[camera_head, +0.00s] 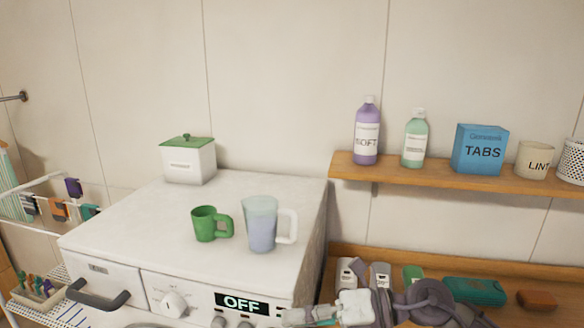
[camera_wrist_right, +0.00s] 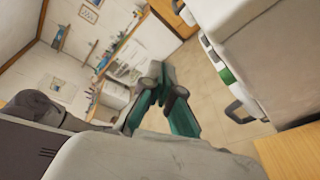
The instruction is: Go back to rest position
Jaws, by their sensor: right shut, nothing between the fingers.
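My right gripper (camera_head: 308,316) is at the bottom edge of the head view, in front of the white machine's right front corner. Its arm comes in from the right, over the lower wooden counter. In the right wrist view the gripper (camera_wrist_right: 158,84) shows teal and grey fingers, shut, with nothing between them. The fingers are clear of the furniture in that tilted view. I do not see my left gripper in either view.
The white machine (camera_head: 150,215) holds a green mug (camera_head: 204,224), a translucent pitcher (camera_head: 261,228) and a green-lidded box (camera_head: 188,163). A wooden shelf (camera_head: 450,183) carries bottles and a blue box (camera_head: 480,150). A wire rack (camera_head: 35,220) stands left. Items lie on the lower counter (camera_head: 400,260).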

